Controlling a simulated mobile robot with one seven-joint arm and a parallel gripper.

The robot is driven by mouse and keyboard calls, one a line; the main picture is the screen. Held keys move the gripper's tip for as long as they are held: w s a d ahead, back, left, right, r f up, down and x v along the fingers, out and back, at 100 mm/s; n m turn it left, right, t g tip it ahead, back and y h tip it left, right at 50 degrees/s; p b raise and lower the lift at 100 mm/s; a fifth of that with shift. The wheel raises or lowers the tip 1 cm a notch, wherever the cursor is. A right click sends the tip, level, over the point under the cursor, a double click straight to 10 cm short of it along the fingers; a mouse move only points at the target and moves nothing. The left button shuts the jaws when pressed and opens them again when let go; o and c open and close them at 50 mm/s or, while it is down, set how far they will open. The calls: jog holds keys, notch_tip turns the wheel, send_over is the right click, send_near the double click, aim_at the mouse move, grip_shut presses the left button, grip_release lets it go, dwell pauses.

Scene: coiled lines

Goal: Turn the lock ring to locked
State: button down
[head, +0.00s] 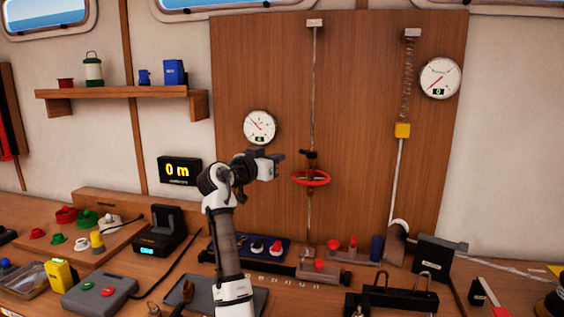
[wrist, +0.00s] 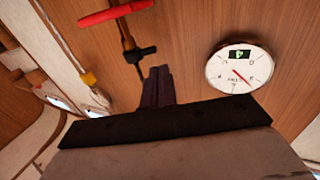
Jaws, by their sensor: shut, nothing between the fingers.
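A red handwheel (head: 311,178) sits on a thin vertical rod in front of the wooden panel. Just above it on the rod is a small black collar with a side tab (head: 310,154), which looks like the lock ring; no lock marking is readable. In the wrist view the collar (wrist: 140,53) lies just beyond my fingertips and the red handwheel (wrist: 115,12) is at the top edge. My gripper (head: 281,155) is left of the collar at about its height, with a gap in the head view. Its dark fingers (wrist: 158,73) are together and empty.
A round gauge (head: 259,127) is on the panel behind my gripper. Right of the rod are a spring line with a yellow block (head: 402,130) and a second gauge (head: 440,78). The bench below holds red-knobbed fittings (head: 319,265) and a blue tray (head: 228,247).

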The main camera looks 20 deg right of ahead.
jog(key=b+v, duration=0.2)
jog(key=v, duration=0.5)
jog(key=shift+w+f, duration=0.15)
jog(key=shift+w, duration=0.15)
jog(key=shift+a, duration=0.15)
